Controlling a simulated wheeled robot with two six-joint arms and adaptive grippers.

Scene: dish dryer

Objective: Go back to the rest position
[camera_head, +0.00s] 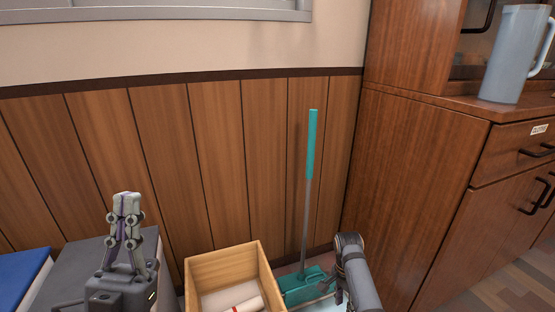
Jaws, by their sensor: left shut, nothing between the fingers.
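My left gripper (127,200) points up at the lower left, in front of the wood-panelled wall. Its fingers are together and hold nothing. It is apart from the wooden box to its right. A grey rounded link of my right arm shows at the bottom, right of the box. The right gripper itself does not show.
An open wooden box (198,272) with a whitish item (247,306) inside stands at bottom centre. A green-handled dustpan (312,145) leans upright behind it. A wooden cabinet (415,180) with a pale blue pitcher (512,55) is at right. A blue-topped item (18,277) is at lower left.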

